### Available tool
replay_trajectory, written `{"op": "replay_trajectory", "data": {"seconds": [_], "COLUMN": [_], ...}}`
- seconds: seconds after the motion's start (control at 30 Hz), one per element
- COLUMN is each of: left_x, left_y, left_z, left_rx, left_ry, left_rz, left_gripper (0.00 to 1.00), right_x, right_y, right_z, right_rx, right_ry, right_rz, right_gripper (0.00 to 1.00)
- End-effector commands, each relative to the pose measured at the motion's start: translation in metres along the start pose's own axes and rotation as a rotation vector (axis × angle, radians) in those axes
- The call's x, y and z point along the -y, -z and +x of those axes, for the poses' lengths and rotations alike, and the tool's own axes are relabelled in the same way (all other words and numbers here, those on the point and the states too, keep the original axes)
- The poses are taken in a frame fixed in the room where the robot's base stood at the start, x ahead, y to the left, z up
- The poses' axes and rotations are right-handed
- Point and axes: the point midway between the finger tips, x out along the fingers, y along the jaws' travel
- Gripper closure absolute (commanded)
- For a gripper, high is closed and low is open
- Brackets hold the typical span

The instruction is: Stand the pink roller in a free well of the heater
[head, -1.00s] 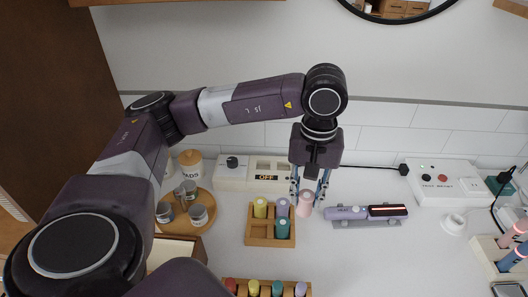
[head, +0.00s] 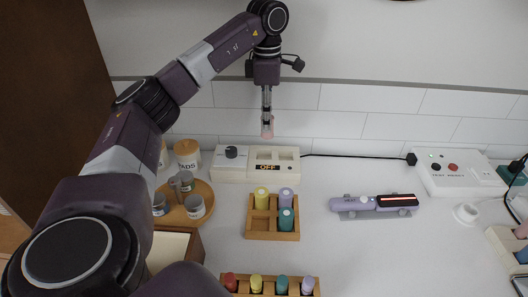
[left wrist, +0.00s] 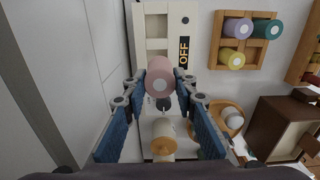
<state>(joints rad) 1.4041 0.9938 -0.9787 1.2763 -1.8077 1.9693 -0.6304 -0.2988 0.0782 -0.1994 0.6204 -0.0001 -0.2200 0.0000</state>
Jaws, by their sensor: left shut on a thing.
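My left gripper (head: 267,108) is shut on the pink roller (head: 267,130) and holds it up in front of the wall tiles, above the back of the counter. In the left wrist view the pink roller (left wrist: 160,80) sits between the blue fingers, its round end facing the camera. The heater (head: 230,172) is a cream box at the back of the counter, with a dark knob, a display reading OFF and pale wells on its right part. The heater also shows beyond the roller in the left wrist view (left wrist: 139,45); the roller hides part of it. My right gripper is not in view.
A wooden rack (head: 258,236) with yellow, purple and teal rollers stands in front of the heater. A lilac device (head: 350,204) lies on a stand to its right. A round wooden tray (head: 185,219) with jars stands left. A power box (head: 455,180) is at back right.

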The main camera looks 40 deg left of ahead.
Motion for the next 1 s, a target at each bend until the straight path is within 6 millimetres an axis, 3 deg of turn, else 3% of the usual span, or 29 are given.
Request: {"op": "replay_trajectory", "data": {"seconds": [0.17, 0.4, 0.8, 1.0], "left_x": [-0.007, -0.007, -0.007, -0.007], "left_y": [0.010, 0.011, 0.011, 0.010], "left_z": [0.009, 0.051, 0.094, 0.101], "left_rx": [-0.002, -0.003, -0.002, 0.001], "left_ry": [0.005, 0.006, 0.005, 0.003], "left_rz": [-0.094, -0.098, -0.096, -0.095], "left_gripper": [1.00, 1.00, 1.00, 1.00], "right_x": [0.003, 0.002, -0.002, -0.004], "right_y": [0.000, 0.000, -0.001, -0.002], "right_z": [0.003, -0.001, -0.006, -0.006], "right_rx": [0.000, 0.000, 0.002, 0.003], "right_ry": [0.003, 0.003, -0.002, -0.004], "right_rz": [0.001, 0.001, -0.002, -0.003], "right_gripper": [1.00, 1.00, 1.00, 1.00]}}
